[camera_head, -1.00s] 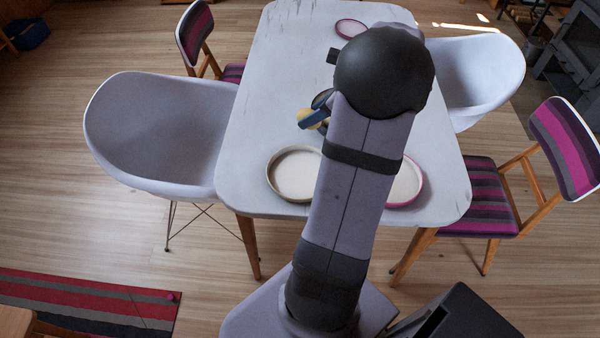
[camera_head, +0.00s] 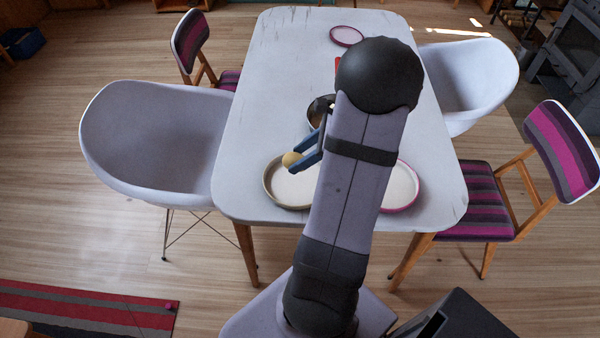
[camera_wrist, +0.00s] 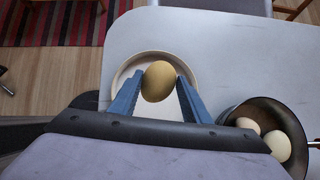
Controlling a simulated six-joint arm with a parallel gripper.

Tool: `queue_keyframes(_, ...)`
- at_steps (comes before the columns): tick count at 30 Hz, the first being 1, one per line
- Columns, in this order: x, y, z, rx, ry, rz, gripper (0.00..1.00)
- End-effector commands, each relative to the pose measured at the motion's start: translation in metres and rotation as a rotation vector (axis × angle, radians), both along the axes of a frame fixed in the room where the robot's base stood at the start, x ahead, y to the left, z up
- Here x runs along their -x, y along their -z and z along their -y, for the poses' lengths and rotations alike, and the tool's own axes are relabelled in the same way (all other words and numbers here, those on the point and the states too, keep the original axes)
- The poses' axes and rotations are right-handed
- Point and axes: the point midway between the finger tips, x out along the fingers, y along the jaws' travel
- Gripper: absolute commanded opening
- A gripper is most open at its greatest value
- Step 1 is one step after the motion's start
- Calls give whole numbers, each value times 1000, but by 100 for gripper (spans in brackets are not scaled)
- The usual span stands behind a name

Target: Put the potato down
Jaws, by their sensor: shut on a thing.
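The potato (camera_head: 291,160) is yellow-brown and rounded. My gripper (camera_head: 299,161) is shut on it, with one blue finger on each side. In the wrist view the potato (camera_wrist: 158,82) sits between the two fingertips, over a pale round plate (camera_wrist: 124,72). In the head view that plate (camera_head: 272,193) lies at the near left part of the table, with a beige rim. The potato appears to be held above the plate, but the gap cannot be judged exactly. My arm hides part of the plate's right side.
A dark pan (camera_wrist: 290,117) with two pale egg-like things stands right of my gripper in the wrist view. A pink-rimmed plate (camera_head: 411,190) lies at the near right, partly hidden. Another pink plate (camera_head: 346,36) is far back. The table's (camera_head: 270,90) left side is clear.

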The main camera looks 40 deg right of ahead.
Motion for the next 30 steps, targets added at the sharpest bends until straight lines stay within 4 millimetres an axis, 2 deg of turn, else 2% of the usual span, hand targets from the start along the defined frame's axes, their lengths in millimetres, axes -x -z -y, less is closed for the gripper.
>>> queue_keyframes(4, 0, 20, -1, -2, 1, -1, 18)
queue_keyframes(14, 0, 31, 0, -1, 1, 0, 18)
queue_keyframes(22, 0, 60, 0, -3, 2, -1, 18)
queue_keyframes(30, 0, 65, 0, 1, 1, 0, 18)
